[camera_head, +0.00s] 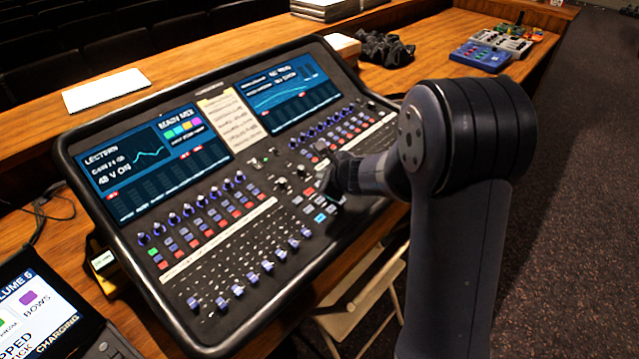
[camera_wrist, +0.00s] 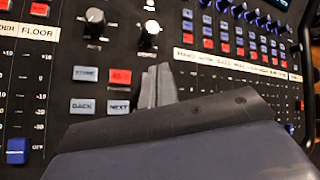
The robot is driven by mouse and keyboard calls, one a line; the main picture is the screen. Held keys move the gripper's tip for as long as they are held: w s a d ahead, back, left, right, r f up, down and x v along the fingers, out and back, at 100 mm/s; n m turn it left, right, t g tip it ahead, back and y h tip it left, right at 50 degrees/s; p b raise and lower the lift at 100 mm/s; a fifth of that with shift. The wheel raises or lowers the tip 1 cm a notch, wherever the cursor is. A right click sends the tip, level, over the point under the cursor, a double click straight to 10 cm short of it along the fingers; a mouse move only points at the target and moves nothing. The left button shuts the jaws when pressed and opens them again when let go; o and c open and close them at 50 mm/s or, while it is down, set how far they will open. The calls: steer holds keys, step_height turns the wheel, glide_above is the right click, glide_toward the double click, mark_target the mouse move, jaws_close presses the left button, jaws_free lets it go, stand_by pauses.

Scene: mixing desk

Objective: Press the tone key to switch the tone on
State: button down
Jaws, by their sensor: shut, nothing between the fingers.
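The mixing desk (camera_head: 215,262) fills the middle of the head view, tilted, with two lit screens. My gripper (camera_head: 332,183) is over its centre section, beside a small block of keys (camera_head: 309,213). In the wrist view the closed fingers (camera_wrist: 158,84) point at the panel just right of a red key (camera_wrist: 120,76) and the NEXT key (camera_wrist: 119,106). The STORE key (camera_wrist: 84,74) and BACK key (camera_wrist: 82,105) are further left. I cannot pick out a key marked tone; the fingers and wrist cover part of the panel. Contact with the panel cannot be told.
Two knobs (camera_wrist: 148,36) stand above the fingers in the wrist view. Fader strips lie to both sides. A laptop-like screen (camera_head: 45,310) is at lower left, a white sheet (camera_head: 105,90) behind the desk. A chair (camera_head: 365,295) stands in front, below my arm.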

steer(key=shift+f, duration=0.15)
stand_by(0.4)
steer(key=shift+f+b, duration=0.25)
steer(key=shift+b, duration=0.3)
steer(key=shift+f+b, duration=0.4)
steer(key=shift+b, duration=0.05)
stand_by(0.4)
steer(key=shift+r, duration=0.15)
steer(key=shift+r+p, duration=0.65)
steer(key=shift+r, duration=0.1)
steer(key=r+p, duration=0.4)
steer(key=r, duration=0.1)
steer(key=shift+s+d, duration=0.2)
steer(key=shift+f, duration=0.1)
steer(key=shift+f, duration=0.1)
stand_by(0.4)
